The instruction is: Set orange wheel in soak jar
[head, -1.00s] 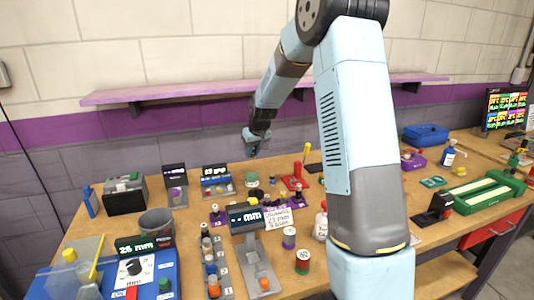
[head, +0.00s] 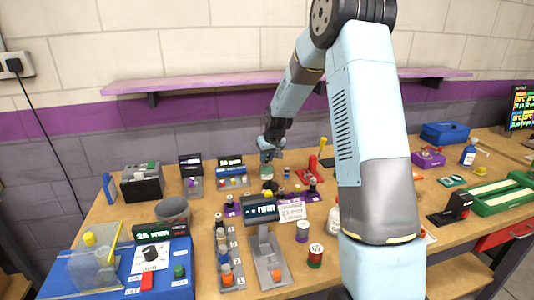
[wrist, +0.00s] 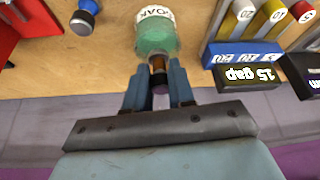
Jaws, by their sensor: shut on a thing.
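The soak jar (wrist: 155,37) is a translucent green vessel with a white label, just beyond my fingertips in the wrist view. In the head view the jar (head: 266,172) stands at the back of the bench, directly below my gripper (head: 270,157). In the wrist view my gripper (wrist: 158,90) is shut on a small dark piece with an orange-brown band, the orange wheel (wrist: 158,66). The wheel's far end overlaps the jar's near edge in the picture; whether it is inside the mouth or above it I cannot tell.
A gap block with coloured cylinders (wrist: 248,35) stands right of the jar in the wrist view. A blue-topped knob (wrist: 87,12) and a red stand (wrist: 20,30) are on the left. In the head view, a digital gauge (head: 262,210) stands nearer on the bench.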

